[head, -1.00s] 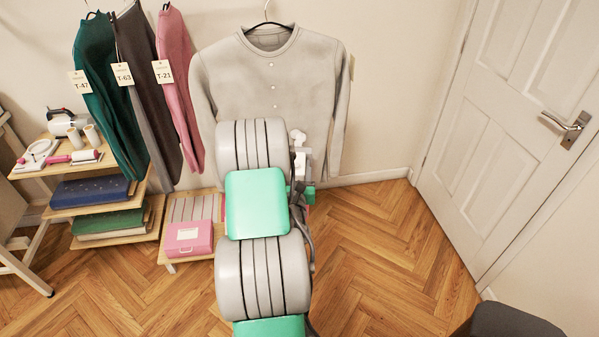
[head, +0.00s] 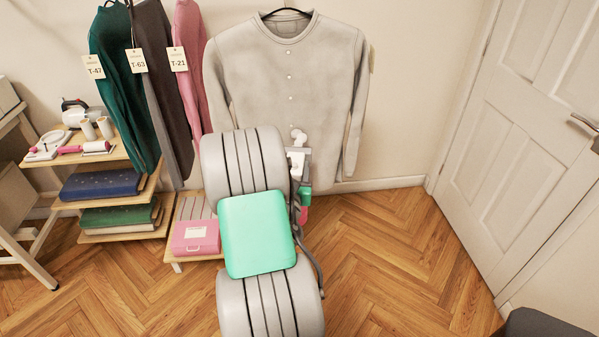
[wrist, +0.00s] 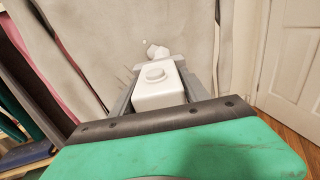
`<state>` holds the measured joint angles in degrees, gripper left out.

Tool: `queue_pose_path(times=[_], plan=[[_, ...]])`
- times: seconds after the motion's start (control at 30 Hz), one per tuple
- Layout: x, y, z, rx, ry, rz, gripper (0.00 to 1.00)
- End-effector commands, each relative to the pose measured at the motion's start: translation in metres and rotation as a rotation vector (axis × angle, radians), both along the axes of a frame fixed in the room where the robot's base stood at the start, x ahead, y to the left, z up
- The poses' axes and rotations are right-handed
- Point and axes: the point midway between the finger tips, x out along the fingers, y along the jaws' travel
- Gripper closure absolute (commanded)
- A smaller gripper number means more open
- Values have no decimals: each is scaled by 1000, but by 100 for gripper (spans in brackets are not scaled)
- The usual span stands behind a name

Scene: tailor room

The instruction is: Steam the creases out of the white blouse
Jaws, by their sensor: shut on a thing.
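The white blouse (head: 290,75), looking pale grey with darker smudges and a row of buttons, hangs from a hanger on the wall; it also fills the upper wrist view (wrist: 185,30). My gripper (wrist: 158,85) is shut on a white steamer (wrist: 160,92) with a round cap on top and a small rounded head pointing at the blouse. In the head view the steamer (head: 298,140) shows just right of my arm, in front of the blouse's lower part. I cannot tell whether its head touches the cloth. My arm hides the blouse's lower left part.
Green, dark grey and pink garments (head: 190,75) with tags hang to the left. A shelf unit (head: 130,165) holds rollers, spools and folded cloth. A pink box (head: 195,238) sits on a low stand. A white door (head: 540,130) is at the right; the floor before it is clear.

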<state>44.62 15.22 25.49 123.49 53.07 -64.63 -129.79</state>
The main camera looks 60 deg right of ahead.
Motion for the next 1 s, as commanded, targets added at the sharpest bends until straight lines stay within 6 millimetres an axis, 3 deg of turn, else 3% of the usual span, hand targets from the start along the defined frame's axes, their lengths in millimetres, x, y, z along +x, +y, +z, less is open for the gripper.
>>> queue_pose_path(times=[1.0], plan=[[53, 39, -25, -6, -5, 3, 100]])
